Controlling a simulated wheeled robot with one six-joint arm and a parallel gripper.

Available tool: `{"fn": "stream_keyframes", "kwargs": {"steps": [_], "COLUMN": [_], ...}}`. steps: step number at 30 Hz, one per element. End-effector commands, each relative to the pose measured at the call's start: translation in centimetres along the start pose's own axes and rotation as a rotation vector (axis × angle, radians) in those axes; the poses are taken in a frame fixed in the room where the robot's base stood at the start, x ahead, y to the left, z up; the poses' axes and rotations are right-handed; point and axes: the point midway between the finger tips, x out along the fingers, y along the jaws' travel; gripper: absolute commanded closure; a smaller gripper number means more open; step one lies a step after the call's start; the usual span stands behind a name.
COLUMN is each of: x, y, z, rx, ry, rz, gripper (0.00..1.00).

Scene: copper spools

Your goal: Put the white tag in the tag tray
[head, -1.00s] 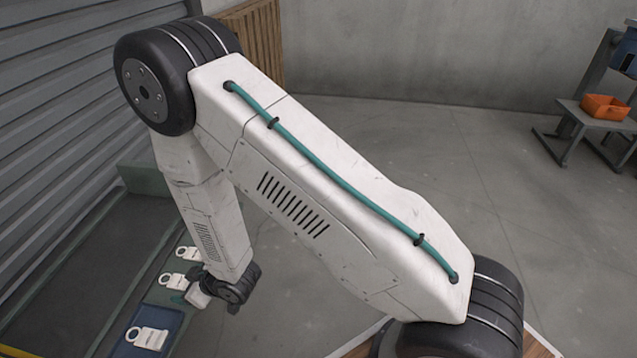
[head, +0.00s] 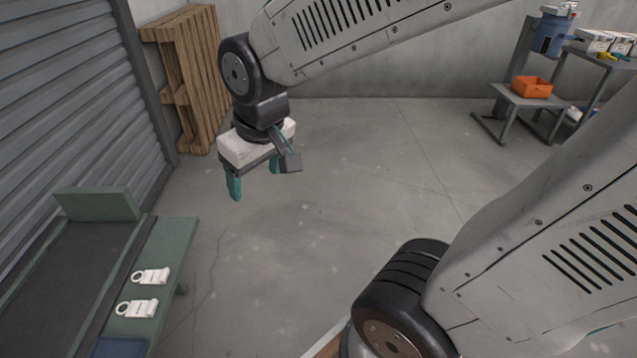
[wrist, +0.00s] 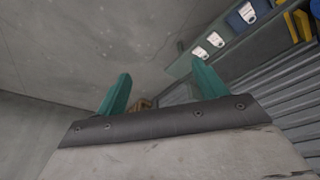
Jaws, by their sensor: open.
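Two white tags, one (head: 151,276) behind the other (head: 137,308), lie on a green-grey ledge along a dark belt in the head view. The blue tray (head: 120,348) is cut off at the bottom edge there. In the wrist view the blue tray (wrist: 235,22) holds a white tag (wrist: 247,12), and the two other tags (wrist: 215,39) (wrist: 200,53) lie on the ledge outside it. My gripper (head: 254,177) is open and empty, raised up and right of the ledge. Its two teal fingers also show apart in the wrist view (wrist: 161,72).
The belt (head: 70,270) runs beside a grey shutter (head: 65,110). A wooden pallet (head: 190,80) leans at the back. An orange bin (head: 531,87) sits on a low stand at right. Open floor (head: 330,200) lies below my gripper.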

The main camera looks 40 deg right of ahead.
Motion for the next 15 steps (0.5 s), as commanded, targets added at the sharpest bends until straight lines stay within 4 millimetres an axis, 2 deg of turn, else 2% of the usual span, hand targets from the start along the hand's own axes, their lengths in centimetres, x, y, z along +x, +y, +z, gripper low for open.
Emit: {"fn": "stream_keyframes", "kwargs": {"steps": [1,6,10,15], "x": [-1.9,-5.7,-7.2,-7.6], "y": [0.6,1.3,1.2,1.0], "z": [2.0,7.9,10.6,11.6], "rx": [0.031,0.102,0.131,0.141], "ry": [-0.02,-0.115,-0.159,-0.179], "rz": [0.004,0.002,-0.002,-0.004], "gripper": [0.29,0.29,0.29,0.29]}}
